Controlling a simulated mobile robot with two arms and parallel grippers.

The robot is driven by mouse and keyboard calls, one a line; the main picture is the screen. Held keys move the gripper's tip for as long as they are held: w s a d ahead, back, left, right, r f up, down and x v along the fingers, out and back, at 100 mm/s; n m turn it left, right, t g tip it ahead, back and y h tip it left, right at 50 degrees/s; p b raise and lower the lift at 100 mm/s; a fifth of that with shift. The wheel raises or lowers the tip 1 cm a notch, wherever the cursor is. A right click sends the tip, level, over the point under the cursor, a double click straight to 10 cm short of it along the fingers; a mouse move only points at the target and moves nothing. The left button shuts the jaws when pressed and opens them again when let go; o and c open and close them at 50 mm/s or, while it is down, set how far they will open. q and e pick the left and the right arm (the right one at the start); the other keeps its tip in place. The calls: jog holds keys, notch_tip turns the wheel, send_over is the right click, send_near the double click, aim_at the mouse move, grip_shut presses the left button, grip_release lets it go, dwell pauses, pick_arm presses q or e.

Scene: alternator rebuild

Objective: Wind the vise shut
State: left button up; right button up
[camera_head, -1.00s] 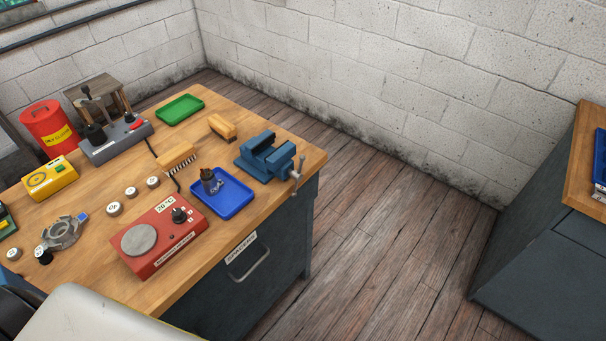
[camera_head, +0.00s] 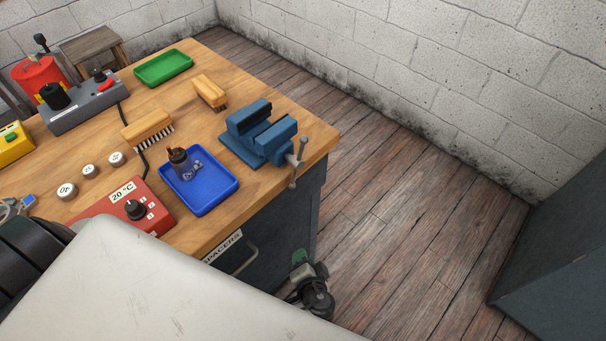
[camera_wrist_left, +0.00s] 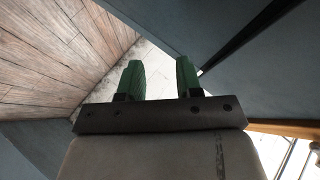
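The blue vise (camera_head: 259,133) stands on the right edge of the wooden bench in the head view. A gap shows between its two jaws. Its metal handle (camera_head: 298,162) hangs out past the bench edge, tilted from upright. My left gripper (camera_head: 301,258) is at the end of the pale arm link, beside the bench front and below the vise handle, apart from it. In the left wrist view its two green fingers (camera_wrist_left: 159,76) are apart with nothing between them. My right gripper is not in view.
The blue tray (camera_head: 205,208) with a dark cup lies left of the vise. A brush (camera_head: 208,90), another brush (camera_head: 146,126) and a green tray (camera_head: 163,67) lie behind. A grey cabinet (camera_head: 555,285) stands at right. Floor (camera_head: 400,210) between is clear.

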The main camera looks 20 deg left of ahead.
pick_arm(q)
jog(key=w+d+r+n+t+y+b, duration=0.2)
jog(key=w+r+n+t+y+b, duration=0.15)
jog(key=r, duration=0.75)
jog(key=n+y+b, duration=0.2)
jog(key=n+y, duration=0.5)
jog(key=n, duration=0.1)
send_near(296, 174)
jog(key=shift+t, duration=0.25)
jog(key=p+x, duration=0.4)
jog(key=x, duration=0.5)
jog(key=shift+w+a, duration=0.2)
jog(key=shift+a, duration=0.1)
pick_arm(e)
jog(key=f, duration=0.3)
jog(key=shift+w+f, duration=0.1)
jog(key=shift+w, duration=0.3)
pick_arm(q)
jog(key=c, duration=0.6)
jog(key=shift+o, duration=0.2)
jog(key=shift+m+h, duration=0.35)
jog(key=shift+m, duration=0.1)
